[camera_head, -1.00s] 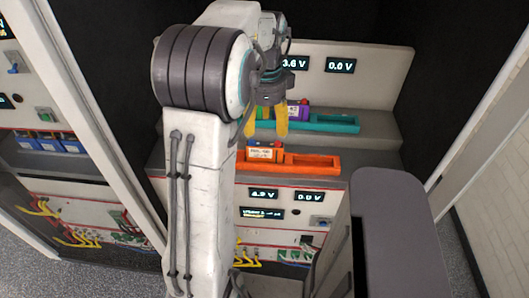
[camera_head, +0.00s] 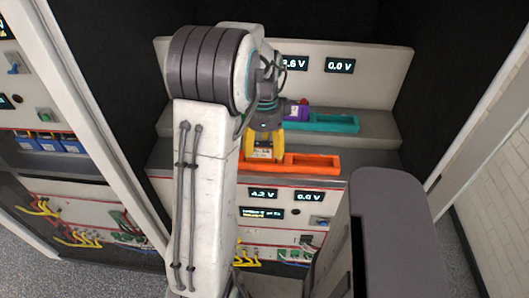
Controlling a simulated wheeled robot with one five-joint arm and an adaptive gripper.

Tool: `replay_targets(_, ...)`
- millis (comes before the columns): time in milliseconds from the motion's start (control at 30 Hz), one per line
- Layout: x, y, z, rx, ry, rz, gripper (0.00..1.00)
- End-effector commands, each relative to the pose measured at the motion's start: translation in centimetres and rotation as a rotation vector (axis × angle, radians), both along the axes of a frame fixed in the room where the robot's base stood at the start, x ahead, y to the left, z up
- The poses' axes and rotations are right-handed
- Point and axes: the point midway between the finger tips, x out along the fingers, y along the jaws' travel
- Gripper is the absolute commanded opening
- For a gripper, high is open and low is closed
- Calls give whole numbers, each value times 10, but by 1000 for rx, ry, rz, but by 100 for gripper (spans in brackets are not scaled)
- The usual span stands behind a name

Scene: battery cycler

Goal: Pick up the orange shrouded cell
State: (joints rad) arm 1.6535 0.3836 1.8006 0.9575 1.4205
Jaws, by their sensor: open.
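The orange shrouded cell (camera_head: 262,153) sits at the left end of the orange tray (camera_head: 312,161) on the lower step of the rack. Its pale label shows between my fingers; its top is mostly hidden by my gripper. My gripper (camera_head: 263,156) points down over the cell, with its yellow fingers open on either side of it. I cannot tell whether the fingers touch the cell. My arm hides what lies left of it.
A purple cell (camera_head: 297,110) sits in the teal tray (camera_head: 332,122) on the step behind, close to my gripper. Displays (camera_head: 340,65) are on the panel at the back. The right part of the orange tray is empty. Blue cells (camera_head: 47,142) stand in the rack at left.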

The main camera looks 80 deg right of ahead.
Motion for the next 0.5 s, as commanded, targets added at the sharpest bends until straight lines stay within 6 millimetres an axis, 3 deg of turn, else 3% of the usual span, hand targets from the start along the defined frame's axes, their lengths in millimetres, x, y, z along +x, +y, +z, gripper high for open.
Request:
replay_targets(200,0,0,0,0,0,0,64)
replay_targets(500,0,0,0,0,0,0,38)
